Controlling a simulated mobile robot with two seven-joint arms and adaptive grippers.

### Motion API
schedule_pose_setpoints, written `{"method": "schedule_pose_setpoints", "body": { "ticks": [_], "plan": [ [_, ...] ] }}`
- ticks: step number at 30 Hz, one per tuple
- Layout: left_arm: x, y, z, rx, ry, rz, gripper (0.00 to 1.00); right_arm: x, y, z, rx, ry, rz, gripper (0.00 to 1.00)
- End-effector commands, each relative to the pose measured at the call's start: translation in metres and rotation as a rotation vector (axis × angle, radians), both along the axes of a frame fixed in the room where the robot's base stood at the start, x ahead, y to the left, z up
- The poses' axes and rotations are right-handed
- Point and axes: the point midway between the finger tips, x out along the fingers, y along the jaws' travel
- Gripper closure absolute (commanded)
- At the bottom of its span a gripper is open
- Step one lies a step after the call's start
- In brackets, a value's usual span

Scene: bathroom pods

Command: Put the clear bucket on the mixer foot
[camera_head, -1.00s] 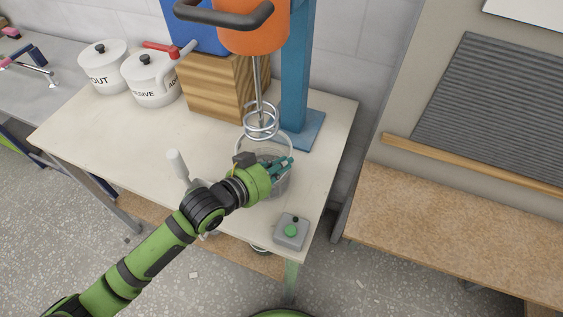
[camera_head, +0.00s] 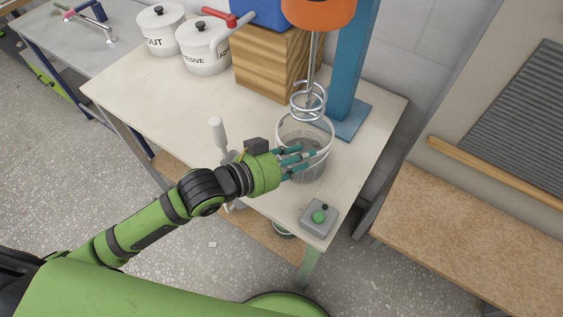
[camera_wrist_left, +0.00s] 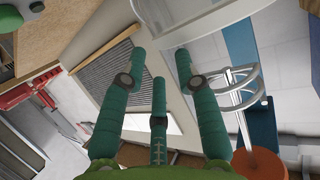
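The clear bucket (camera_head: 319,168) stands upright on the pale table below the wire whisk, in front of the mixer's blue foot (camera_head: 353,121). Its rim and handle show, with grey contents or a grey inside. My left gripper (camera_head: 303,160) is at the bucket's near left side. Its teal fingers are spread and overlap the bucket in the picture; contact cannot be told. In the left wrist view the gripper (camera_wrist_left: 160,64) is open with nothing between its fingers. A clear curved edge there (camera_wrist_left: 215,35) seems to be the bucket. My right gripper is not in view.
The orange mixer head (camera_head: 318,12) and whisk (camera_head: 308,100) hang over the bucket. A grey box with a green button (camera_head: 319,218) sits at the table's front corner. A white upright handle (camera_head: 217,131) stands left of my gripper. White pots (camera_head: 206,50) are at the back.

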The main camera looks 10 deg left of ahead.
Motion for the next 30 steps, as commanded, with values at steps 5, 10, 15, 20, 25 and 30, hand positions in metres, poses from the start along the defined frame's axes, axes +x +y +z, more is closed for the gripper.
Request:
{"method": "schedule_pose_setpoints", "body": {
  "ticks": [5,10,15,20,25,30],
  "plan": [
    [-0.023,0.023,0.009,0.003,0.001,0.0,0.68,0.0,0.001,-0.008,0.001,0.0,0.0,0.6],
    [-0.034,0.033,0.016,0.001,0.001,0.0,0.68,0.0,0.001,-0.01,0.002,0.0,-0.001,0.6],
    [-0.036,0.035,0.018,-0.001,0.0,0.0,0.68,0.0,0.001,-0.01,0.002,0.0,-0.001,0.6],
    [-0.036,0.035,0.018,-0.001,0.0,0.0,0.68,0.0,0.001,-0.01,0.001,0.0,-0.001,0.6],
    [-0.036,0.035,0.018,-0.001,-0.001,0.0,0.68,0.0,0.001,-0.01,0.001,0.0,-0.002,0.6],
    [-0.036,0.035,0.018,-0.001,-0.001,0.0,0.68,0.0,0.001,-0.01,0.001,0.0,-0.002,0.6]
  ]
}}
